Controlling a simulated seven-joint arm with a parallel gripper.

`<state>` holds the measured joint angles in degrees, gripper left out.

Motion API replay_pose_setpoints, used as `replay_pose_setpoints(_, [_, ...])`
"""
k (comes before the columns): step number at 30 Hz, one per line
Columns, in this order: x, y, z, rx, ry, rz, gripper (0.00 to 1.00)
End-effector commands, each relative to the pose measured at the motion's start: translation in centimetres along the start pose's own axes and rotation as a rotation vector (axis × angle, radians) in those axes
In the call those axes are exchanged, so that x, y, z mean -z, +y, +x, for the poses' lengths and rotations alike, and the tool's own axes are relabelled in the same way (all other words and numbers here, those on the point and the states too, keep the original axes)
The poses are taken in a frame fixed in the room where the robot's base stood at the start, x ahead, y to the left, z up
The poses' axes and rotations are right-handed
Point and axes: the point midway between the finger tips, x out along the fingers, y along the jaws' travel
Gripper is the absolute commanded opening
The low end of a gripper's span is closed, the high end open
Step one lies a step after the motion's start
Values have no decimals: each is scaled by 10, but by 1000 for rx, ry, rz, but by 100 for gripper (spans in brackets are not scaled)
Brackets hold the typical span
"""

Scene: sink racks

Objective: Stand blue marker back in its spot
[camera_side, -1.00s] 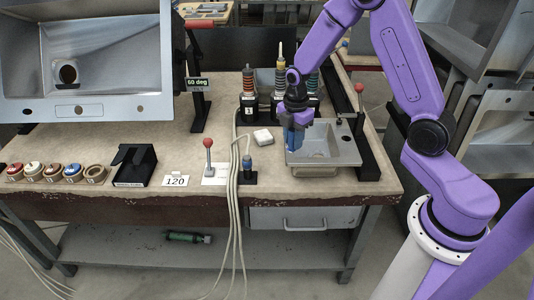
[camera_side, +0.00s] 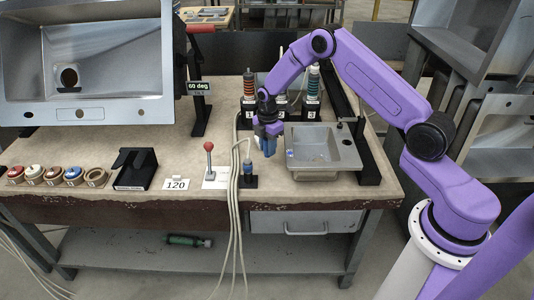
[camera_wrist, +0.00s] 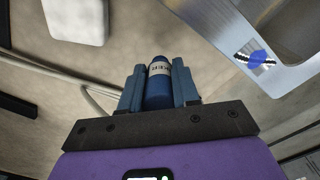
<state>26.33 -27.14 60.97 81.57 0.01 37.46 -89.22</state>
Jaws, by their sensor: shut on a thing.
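My gripper (camera_side: 268,143) hangs in the air over the bench, just left of the small sink (camera_side: 348,152). In the wrist view my gripper (camera_wrist: 159,88) has its two blue fingers shut on the blue marker (camera_wrist: 159,82), a dark blue cylinder with a pale lettered band. A blue-topped piece (camera_side: 248,166) stands in a black base left of the gripper; I cannot tell whether this is the marker's spot. A blue patch (camera_wrist: 258,58) lies between black-and-white strips on the sink rim.
Pale cables (camera_side: 236,190) run over the front edge. A red-knobbed lever (camera_side: 209,158) and a black stand (camera_side: 135,168) are farther left. A white block (camera_wrist: 78,20) lies on the bench.

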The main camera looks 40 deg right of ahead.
Motion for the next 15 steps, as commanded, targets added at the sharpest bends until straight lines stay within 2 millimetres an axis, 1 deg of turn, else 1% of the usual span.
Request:
replay_pose_setpoints(2, [0, 4, 6, 0, 0, 0, 0])
replay_pose_setpoints(6, [0, 4, 26, 3, 0, 0, 0])
replay_pose_setpoints(8, [0, 4, 32, 1, 1, 0, 0])
replay_pose_setpoints(11, [0, 4, 35, -1, 1, 0, 0])
replay_pose_setpoints(15, [0, 4, 35, -2, 1, 0, 0])
